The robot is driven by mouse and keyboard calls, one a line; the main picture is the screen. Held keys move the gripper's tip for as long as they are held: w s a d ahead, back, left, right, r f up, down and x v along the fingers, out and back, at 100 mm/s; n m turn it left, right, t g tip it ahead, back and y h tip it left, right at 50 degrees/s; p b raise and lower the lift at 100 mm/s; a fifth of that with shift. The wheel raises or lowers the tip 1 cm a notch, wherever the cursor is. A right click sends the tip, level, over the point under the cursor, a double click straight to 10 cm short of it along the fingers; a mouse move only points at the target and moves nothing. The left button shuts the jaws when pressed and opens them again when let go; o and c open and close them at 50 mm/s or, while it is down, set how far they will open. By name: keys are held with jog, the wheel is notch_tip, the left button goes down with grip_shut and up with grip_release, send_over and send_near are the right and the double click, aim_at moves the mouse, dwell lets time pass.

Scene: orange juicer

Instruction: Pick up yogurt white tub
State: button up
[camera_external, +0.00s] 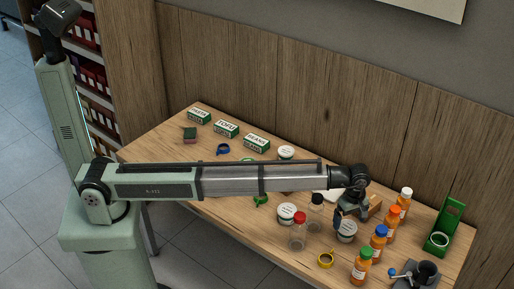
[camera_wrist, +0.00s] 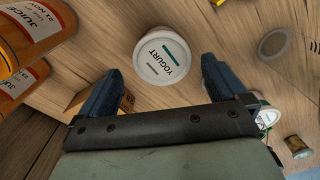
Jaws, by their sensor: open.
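The white yogurt tub (camera_wrist: 162,58) shows in the wrist view with its round lid, marked YOGURT, facing the camera. It lies ahead of the gap between my fingertips. My gripper (camera_wrist: 160,66) is open, with one dark blue finger on each side, and nothing is held. In the external view my gripper (camera_external: 350,214) points down just above a white-lidded tub (camera_external: 346,232), which appears to be the same one. Similar white-lidded tubs stand to its left (camera_external: 287,212) and farther back (camera_external: 286,152). Whether a finger touches the tub I cannot tell.
Orange juice bottles (camera_external: 361,264) line the right side, close to my gripper. A wooden box (camera_external: 376,206) stands just behind it.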

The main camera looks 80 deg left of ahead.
aim_at(348, 227)
jog(key=f, duration=0.4)
jog(key=shift+d+f, duration=0.3)
jog(key=shift+f, duration=0.1)
jog(key=shift+c, duration=0.3)
jog(key=c, duration=1)
jog(key=shift+o, duration=0.2)
